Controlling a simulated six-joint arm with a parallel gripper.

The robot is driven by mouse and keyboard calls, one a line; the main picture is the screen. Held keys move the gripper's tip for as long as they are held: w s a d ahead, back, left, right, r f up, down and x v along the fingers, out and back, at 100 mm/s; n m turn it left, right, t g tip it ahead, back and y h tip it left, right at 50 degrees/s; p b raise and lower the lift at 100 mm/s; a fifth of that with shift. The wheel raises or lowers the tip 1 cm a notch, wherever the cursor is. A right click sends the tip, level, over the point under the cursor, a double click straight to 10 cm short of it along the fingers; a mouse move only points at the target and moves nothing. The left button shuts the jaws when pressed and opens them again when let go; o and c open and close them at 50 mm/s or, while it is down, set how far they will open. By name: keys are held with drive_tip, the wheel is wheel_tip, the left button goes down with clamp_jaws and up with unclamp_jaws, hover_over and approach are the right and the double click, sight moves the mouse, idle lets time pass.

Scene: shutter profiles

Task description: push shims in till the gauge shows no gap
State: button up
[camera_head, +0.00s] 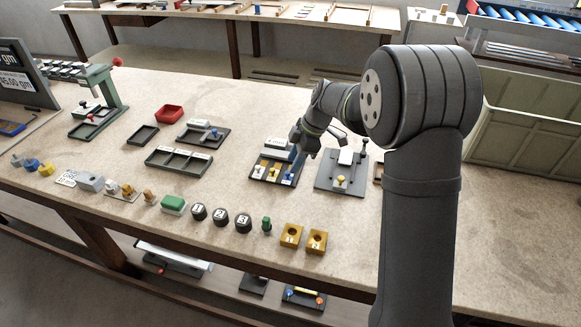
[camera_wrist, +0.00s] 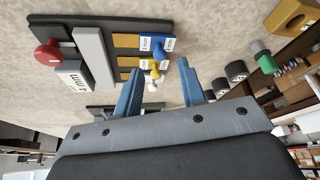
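A dark fixture (camera_head: 264,179) stands on the bench and shows in the wrist view (camera_wrist: 104,24) at upper left. It carries a pale grey bar (camera_wrist: 92,55), yellow strips (camera_wrist: 126,40) and a blue-knobbed shim (camera_wrist: 158,46) with white labels. A yellow knob (camera_wrist: 155,73) and a white knob (camera_wrist: 152,87) show close to the fingers. A red knob (camera_wrist: 47,53) and a white labelled block (camera_wrist: 75,76) are at the fixture's other side. My gripper (camera_wrist: 159,68) is open, its blue fingers apart. It is over the fixture's right side in the head view (camera_head: 306,148). I cannot tell which part is the gauge.
A divided dark tray (camera_head: 178,161) and a red bin (camera_head: 169,113) are left. Black numbered knobs (camera_head: 221,215) and yellow blocks (camera_head: 291,236) line the front. Bare bench lies between.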

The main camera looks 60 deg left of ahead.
sight(288, 172)
drive_tip(key=shift+x, duration=1.7)
clamp_jaws()
drive_tip(key=shift+w+a+r, duration=0.15)
drive_tip(key=shift+w+a, duration=1.55)
unclamp_jaws()
drive_tip(key=shift+w+a, duration=0.1)
